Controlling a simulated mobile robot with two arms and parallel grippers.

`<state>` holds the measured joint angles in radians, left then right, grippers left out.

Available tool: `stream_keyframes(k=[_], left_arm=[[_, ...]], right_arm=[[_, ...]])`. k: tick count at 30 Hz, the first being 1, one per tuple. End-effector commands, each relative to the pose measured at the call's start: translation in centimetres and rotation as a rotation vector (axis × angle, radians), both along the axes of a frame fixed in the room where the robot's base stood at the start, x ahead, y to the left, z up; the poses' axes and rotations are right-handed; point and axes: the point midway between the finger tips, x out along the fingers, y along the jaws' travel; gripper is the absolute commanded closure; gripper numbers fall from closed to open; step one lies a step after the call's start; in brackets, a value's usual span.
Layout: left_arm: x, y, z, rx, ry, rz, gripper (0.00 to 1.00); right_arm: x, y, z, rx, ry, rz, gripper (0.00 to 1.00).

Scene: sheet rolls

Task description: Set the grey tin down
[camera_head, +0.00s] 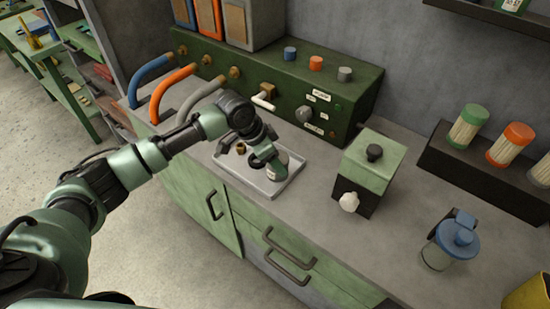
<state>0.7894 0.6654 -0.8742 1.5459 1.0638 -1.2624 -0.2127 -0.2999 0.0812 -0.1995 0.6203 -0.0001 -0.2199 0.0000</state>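My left arm reaches in from the left, and its gripper (266,166) is low over a shallow light grey metal tray (281,189) on the counter. A small pale grey tin-like thing (279,172) shows at the gripper's end, over or in the tray, and the arm hides part of it. I cannot tell whether it touches the tray floor or whether the fingers are closed on it. A small brass-coloured piece (241,148) is also in the tray. My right gripper is not in view.
A green panel box (355,95) with knobs and blue, orange and grey hoses stands behind the tray. A green-topped dispenser (371,160) is right of it, then a blue-lidded jar (455,240). Lidded containers stand on a dark rack (480,180). Counter between dispenser and jar is clear.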

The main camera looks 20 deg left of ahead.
Motion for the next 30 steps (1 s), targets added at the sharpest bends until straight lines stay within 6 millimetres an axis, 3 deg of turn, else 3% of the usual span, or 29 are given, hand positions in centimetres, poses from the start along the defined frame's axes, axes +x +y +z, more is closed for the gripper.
stream_keyframes(k=[5,6,7,20,30], left_arm=[[0.0,-0.1,-0.2,-0.001,0.000,0.000,0.90],[0.0,0.0,-0.2,-0.001,0.001,0.000,0.28],[0.0,0.0,-0.2,-0.001,0.001,0.000,0.19],[0.0,0.1,0.5,-0.001,-0.002,0.000,0.17],[-1.8,2.2,6.5,0.001,-0.005,0.000,0.17]], right_arm=[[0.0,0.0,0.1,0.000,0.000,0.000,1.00],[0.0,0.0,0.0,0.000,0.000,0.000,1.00],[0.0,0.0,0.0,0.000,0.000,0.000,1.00],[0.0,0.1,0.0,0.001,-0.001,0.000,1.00],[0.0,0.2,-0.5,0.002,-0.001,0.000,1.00]])
